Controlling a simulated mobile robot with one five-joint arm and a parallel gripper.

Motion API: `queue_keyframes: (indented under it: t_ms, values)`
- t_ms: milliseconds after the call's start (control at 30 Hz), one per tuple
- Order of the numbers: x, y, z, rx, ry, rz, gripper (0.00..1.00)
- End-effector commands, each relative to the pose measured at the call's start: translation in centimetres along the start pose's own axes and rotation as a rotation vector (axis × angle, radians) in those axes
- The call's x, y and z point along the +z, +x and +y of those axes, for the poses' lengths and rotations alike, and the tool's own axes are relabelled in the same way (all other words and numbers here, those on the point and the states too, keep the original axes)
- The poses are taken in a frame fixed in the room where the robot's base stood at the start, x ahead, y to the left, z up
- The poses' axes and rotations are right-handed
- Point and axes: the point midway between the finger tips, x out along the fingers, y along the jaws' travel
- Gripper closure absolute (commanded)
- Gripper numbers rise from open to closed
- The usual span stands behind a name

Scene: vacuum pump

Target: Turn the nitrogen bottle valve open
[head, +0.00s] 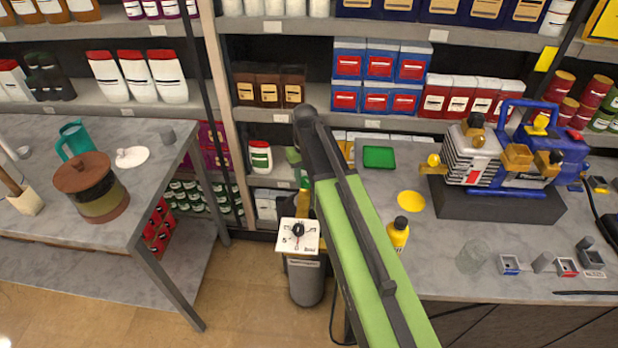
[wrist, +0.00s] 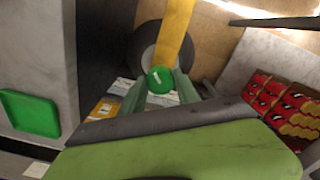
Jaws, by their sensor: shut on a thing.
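The round green valve knob (wrist: 160,77), with a pale mark on its top, sits between the two fingers of my gripper (wrist: 160,88) in the wrist view. The gripper is shut on it. A yellow part (wrist: 175,30) runs from the knob across a dark rounded body (wrist: 148,42). In the head view, a grey bottle (head: 305,284) stands on the floor between the tables, with a white dial plate (head: 298,237) above its front. My arm hides most of the knob and gripper there.
The right table (head: 440,270) holds a pump (head: 500,160), a yellow bottle (head: 398,235) and a green tray (head: 379,157). The left table (head: 165,215) carries a brown pot (head: 92,188). Stocked shelves stand behind the bottle. Floor is clear left of it.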

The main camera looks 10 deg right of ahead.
Motion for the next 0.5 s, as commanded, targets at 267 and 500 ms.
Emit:
queue_keyframes:
  t_ms: [267,500]
  values:
    - [0.31,0.03,0.02,-0.002,-0.259,-0.008,1.0]
    - [0.29,0.03,-0.01,-0.004,-0.482,-0.008,1.0]
